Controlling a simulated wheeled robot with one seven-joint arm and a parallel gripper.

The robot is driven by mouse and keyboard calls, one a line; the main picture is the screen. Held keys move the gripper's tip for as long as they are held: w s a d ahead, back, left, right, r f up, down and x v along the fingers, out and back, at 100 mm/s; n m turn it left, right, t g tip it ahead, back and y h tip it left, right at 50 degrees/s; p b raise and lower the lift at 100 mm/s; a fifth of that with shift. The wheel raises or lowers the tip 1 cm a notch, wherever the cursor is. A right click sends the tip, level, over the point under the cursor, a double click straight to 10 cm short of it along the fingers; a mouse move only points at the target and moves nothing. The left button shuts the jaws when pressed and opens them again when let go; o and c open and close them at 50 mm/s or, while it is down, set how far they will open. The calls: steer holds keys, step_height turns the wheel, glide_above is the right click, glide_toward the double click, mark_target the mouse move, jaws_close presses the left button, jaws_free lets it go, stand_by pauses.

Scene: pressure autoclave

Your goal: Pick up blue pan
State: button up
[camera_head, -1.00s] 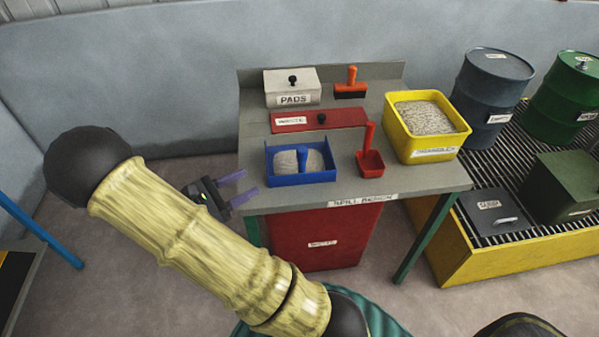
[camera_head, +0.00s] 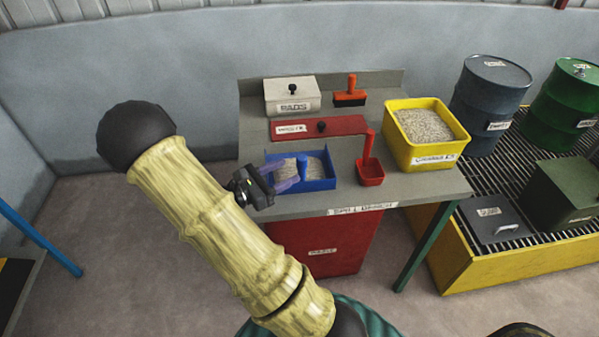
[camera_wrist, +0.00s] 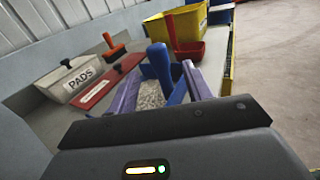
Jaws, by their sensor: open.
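The blue pan (camera_head: 318,184) sits on the grey bench near its front left. It holds grey granules, and a blue upright handle (camera_head: 302,168) rises from it. My gripper (camera_head: 283,176) is open, and its purple fingers reach over the pan's left front part in the head view. In the wrist view the blue handle (camera_wrist: 160,66) stands between the two fingers of my gripper (camera_wrist: 157,88), a little beyond their tips. The granules (camera_wrist: 150,95) show between the fingers. I cannot tell whether the fingers touch the pan.
A red scoop (camera_head: 370,172) stands close to the pan's right. A red lid (camera_head: 345,124) lies behind it. A white PADS box (camera_head: 290,94), an orange brush (camera_head: 351,92) and a yellow granule bin (camera_head: 412,155) are also on the bench (camera_head: 420,187).

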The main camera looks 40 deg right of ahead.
mark_target(302, 162)
steer(key=shift+d, duration=0.45)
steer(key=d, duration=0.5)
steer(key=shift+s+d+r, duration=0.1)
steer(key=shift+s+r, duration=0.1)
steer(key=shift+r, duration=0.15)
jaws_close()
